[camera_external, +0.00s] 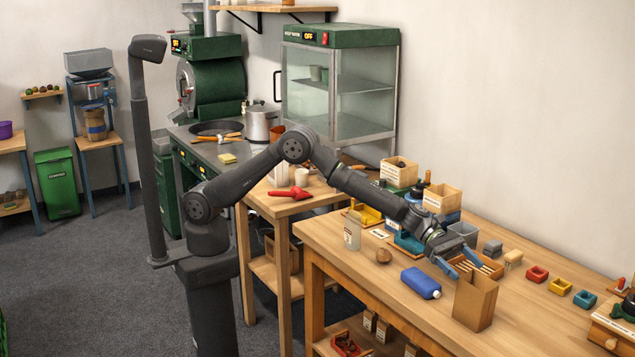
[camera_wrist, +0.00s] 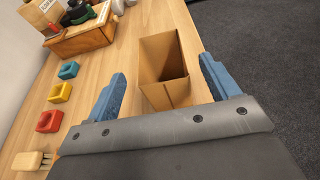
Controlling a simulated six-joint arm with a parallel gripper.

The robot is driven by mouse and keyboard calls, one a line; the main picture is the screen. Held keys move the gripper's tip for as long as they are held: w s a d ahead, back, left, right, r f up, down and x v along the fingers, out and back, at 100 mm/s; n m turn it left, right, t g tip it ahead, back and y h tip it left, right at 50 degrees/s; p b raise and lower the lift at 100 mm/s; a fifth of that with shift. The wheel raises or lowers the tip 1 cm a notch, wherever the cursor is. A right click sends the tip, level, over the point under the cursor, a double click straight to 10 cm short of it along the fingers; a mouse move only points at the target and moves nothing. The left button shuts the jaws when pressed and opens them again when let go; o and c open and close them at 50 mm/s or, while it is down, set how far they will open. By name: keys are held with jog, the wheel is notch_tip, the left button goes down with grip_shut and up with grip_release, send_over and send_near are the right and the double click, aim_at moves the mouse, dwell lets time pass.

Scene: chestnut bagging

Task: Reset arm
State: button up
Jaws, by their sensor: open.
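My gripper (camera_external: 456,267) is at the end of my outstretched arm, low over the wooden workbench (camera_external: 380,285). Its two blue fingers are spread wide with nothing between them in the external view. In the wrist view my gripper (camera_wrist: 160,85) has a finger on each side of an open brown paper bag (camera_wrist: 163,72). The bag (camera_external: 475,301) stands upright on the bench, just beyond the fingertips. I cannot tell whether a finger touches it. The inside of the bag looks empty in the wrist view.
A blue bottle (camera_external: 421,283) lies left of the bag. A slatted wooden tray (camera_external: 487,266) is behind the gripper. Red (camera_external: 537,274), yellow (camera_external: 560,286) and blue (camera_external: 584,299) small blocks line the bench to the right. A jar (camera_external: 352,231) stands further left.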

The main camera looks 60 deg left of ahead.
aim_at(491, 294)
jog(key=x, duration=0.6)
jog(key=shift+d, duration=0.2)
jog(key=s+r, duration=1.1)
jog(key=s, duration=0.1)
jog(key=w+a+r+n+t, duration=0.2)
jog(key=w+a+r, duration=0.1)
jog(key=w+a, duration=0.7)
jog(key=w+a+r+n+t, duration=0.1)
jog(key=w+a+r+t, duration=0.15)
jog(key=w+a, duration=0.8)
jog(key=w+a+r+n+t, duration=0.1)
jog(key=w+a+r, duration=0.1)
jog(key=a, duration=0.6)
jog(key=w+a+r+n+t+y, duration=0.1)
jog(key=w+a+r, duration=0.1)
jog(key=w+a, duration=0.3)
jog(key=w+a+r+n+t+y, duration=0.1)
jog(key=w+a+r, duration=0.2)
jog(key=a, duration=0.9)
jog(key=shift+w+a, duration=0.35)
jog(key=shift+w, duration=0.3)
